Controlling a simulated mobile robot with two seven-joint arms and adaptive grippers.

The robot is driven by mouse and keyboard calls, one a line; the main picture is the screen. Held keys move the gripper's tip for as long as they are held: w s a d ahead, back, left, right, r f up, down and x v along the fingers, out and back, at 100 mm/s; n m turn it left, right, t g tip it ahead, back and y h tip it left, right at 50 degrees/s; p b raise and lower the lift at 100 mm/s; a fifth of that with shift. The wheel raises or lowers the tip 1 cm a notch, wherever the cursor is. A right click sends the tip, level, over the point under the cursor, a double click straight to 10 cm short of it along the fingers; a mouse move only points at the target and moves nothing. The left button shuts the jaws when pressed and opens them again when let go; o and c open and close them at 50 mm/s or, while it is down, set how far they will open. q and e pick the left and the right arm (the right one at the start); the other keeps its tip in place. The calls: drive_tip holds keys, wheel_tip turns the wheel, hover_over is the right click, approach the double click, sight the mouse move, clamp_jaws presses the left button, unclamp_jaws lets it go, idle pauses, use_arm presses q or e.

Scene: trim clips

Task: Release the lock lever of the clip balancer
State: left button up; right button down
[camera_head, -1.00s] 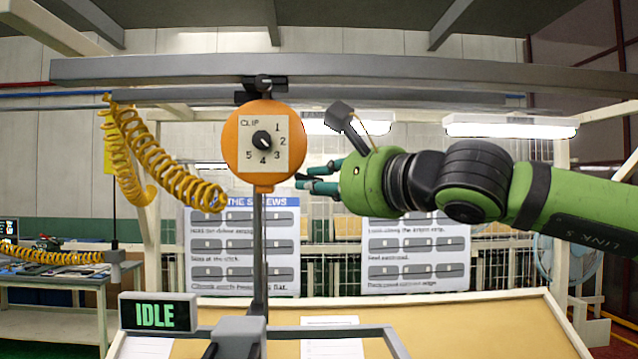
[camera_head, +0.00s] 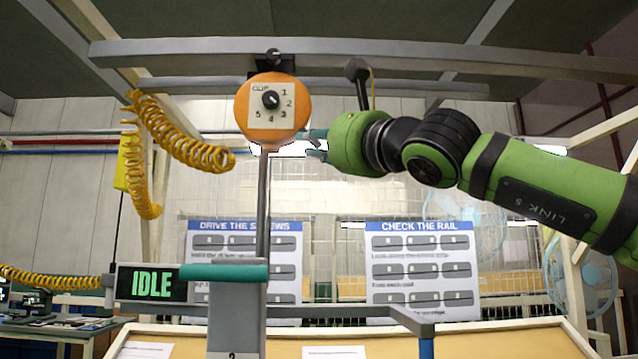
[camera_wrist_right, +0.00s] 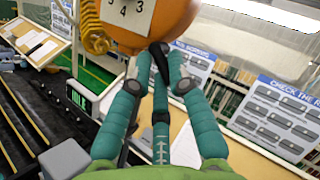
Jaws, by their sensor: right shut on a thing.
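The clip balancer (camera_head: 273,135) is an orange round housing under the overhead rail, with a white numbered dial plate and a black knob. My right gripper (camera_head: 316,146) is at its lower right edge in the head view. In the right wrist view the teal fingers of my right gripper (camera_wrist_right: 160,75) close around a short dark lever (camera_wrist_right: 158,58) just below the orange housing (camera_wrist_right: 150,40). The fingers hide part of the lever, and its exact angle is hard to tell. My left gripper is not in view.
A grey rail (camera_head: 400,52) runs overhead. A yellow coiled hose (camera_head: 185,140) hangs left of the balancer. A rod (camera_head: 263,205) runs down from it to a grey post with a teal bar (camera_head: 225,272). An IDLE display (camera_head: 151,285) and two posters stand lower down.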

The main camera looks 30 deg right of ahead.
drive_tip(key=shift+w+a+f+m+t+h+b, duration=0.2)
drive_tip(key=shift+m+t+h+b, duration=0.25)
drive_tip(key=shift+m+h+b, duration=1.25)
drive_tip(key=shift+w+a+f+m+t+h+b, duration=0.2)
drive_tip(key=shift+m+t+h+b, duration=0.4)
drive_tip(key=shift+m+h, duration=1.25)
drive_tip(key=shift+w+a+m+t+h+b, duration=0.1)
drive_tip(key=shift+a+m+t+h+b, duration=0.25)
drive_tip(key=shift+m+h+b, duration=1.5)
drive_tip(key=shift+r+m+y+p, duration=0.1)
drive_tip(key=shift+m+y+p, duration=0.65)
drive_tip(key=shift+m, duration=0.25)
drive_tip(key=c, duration=1.3)
unclamp_jaws()
drive_tip(key=shift+o, duration=0.7)
drive_tip(key=shift+w+y, duration=0.15)
drive_tip(key=shift+y, duration=0.1)
drive_tip(key=v, duration=1.2)
drive_tip(key=shift+w+f, duration=0.15)
drive_tip(key=shift+f, duration=0.1)
